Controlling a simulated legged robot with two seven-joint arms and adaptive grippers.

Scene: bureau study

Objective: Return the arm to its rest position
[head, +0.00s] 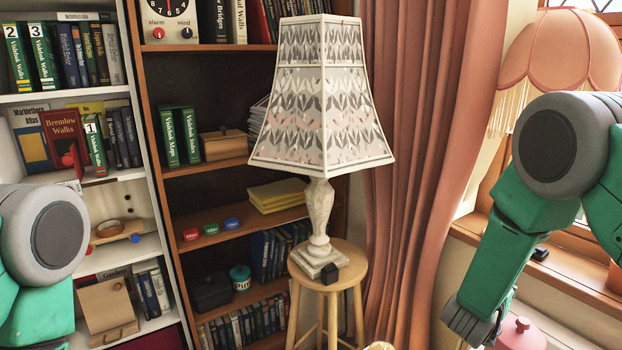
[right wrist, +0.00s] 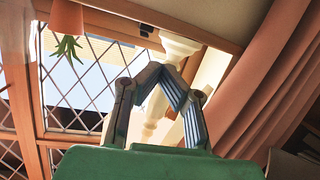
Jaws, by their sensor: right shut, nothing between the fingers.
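My right arm (head: 525,215) comes in from the right in the head view, bent at a grey joint and reaching down. My right gripper (head: 474,328) is at the lower right, beside a pink lidded pot (head: 518,334). In the right wrist view the right gripper (right wrist: 161,69) has its fingertips together, with nothing between them. Behind it are the leaded window and a pale turned post. My left arm (head: 42,245) shows only as a grey joint and green link at the left edge; its gripper is out of view.
A patterned lamp (head: 322,100) stands on a round wooden stool (head: 345,275) in front of a bookcase. A pink curtain (head: 425,140) hangs between lamp and right arm. A fringed pink lampshade (head: 560,55) is behind the right arm by the window. A white shelf (head: 150,245) is near the left arm.

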